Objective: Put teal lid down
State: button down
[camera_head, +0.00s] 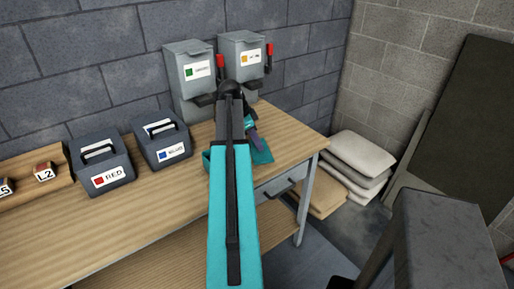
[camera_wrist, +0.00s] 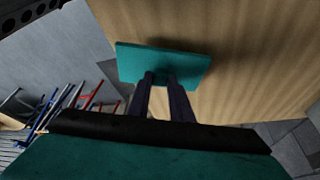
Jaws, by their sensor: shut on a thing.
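The teal lid (camera_wrist: 140,62) is a flat rectangular plate in the wrist view, over the wooden table near its edge. My gripper (camera_wrist: 165,78) is shut on it, with the dark fingertips meeting at the middle of its near side. A dark shadow lies on the wood beside the lid's far edge. I cannot tell whether the lid touches the table. In the head view the lid (camera_head: 263,156) shows beside my gripper (camera_head: 256,145) near the table's right end, and my teal arm hides much of it.
Sacks (camera_head: 360,155) lie on the floor at right. The table's front middle is clear.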

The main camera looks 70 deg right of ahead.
jog(key=shift+d, duration=0.15)
jog(key=shift+w+d, duration=0.15)
jog(key=shift+d, duration=0.05)
jog(key=shift+f+p, duration=0.2)
jog(key=shift+p, duration=0.1)
jog(key=shift+f+p, duration=0.5)
jog(key=shift+f, duration=1.1)
jog(key=shift+f, duration=0.15)
jog(key=c, duration=1.6)
grip_release()
jog(key=shift+r, duration=0.25)
jog(key=shift+b+v, duration=1.2)
jog(key=shift+v, duration=4.75)
